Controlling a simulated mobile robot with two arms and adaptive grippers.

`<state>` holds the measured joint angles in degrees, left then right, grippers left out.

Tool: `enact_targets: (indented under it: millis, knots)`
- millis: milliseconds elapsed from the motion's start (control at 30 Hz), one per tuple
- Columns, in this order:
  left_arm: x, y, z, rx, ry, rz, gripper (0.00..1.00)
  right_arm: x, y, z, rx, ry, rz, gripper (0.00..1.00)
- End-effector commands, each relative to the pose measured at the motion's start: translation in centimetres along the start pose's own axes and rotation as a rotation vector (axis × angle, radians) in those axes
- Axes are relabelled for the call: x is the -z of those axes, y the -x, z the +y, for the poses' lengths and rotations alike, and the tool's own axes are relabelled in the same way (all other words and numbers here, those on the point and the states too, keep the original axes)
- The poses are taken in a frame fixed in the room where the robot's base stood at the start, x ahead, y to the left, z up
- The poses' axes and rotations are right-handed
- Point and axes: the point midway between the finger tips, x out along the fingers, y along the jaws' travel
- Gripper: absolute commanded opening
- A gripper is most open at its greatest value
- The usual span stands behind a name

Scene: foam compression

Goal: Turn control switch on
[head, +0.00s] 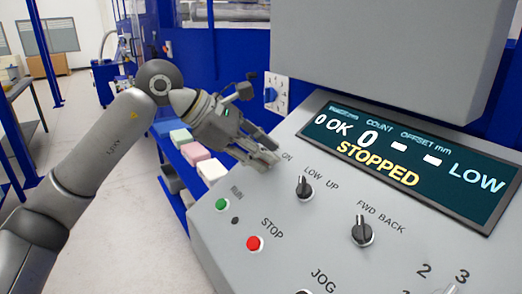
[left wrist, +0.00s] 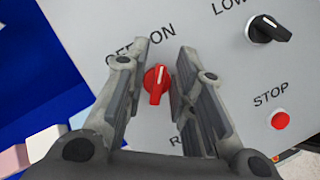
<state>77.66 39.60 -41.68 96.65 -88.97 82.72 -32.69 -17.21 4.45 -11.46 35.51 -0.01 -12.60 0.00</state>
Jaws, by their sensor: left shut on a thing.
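The red control switch (left wrist: 155,84) is a rotary knob under the OFF and ON lettering on the grey panel. Its white mark points up in the left wrist view, leaning slightly right toward the ON lettering (left wrist: 158,31). My left gripper (left wrist: 164,52) has a finger on each side of the knob and is shut on it. In the head view my left gripper (head: 264,152) is at the panel's upper left, beside the ON label (head: 287,156), and hides the switch. My right gripper is not in view.
Close by on the panel are the black LOW/UP knob (head: 304,189), FWD/BACK knob (head: 362,231), green RUN button (head: 222,204) and red STOP button (head: 255,243). The display (head: 411,162) reads STOPPED. Foam blocks (head: 196,153) lie left of the panel.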

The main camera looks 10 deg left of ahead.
Motion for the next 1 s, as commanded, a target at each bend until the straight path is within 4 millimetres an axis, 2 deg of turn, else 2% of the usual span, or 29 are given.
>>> enact_targets:
  millis: [667, 700, 733, 1000]
  knots:
    - [-0.01, 0.05, 0.03, 0.02, -0.062, 0.0, 0.0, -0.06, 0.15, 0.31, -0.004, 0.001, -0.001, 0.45]
    - [-0.02, 0.05, 0.03, 0.02, -0.062, 0.0, 0.27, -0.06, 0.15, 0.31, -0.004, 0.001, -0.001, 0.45]
    - [-0.02, 0.05, 0.03, 0.02, -0.062, 0.0, 0.3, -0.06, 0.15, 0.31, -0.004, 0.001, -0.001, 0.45]
    - [0.0, 0.03, 0.0, 0.021, -0.061, 0.0, 0.3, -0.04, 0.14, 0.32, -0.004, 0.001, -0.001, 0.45]
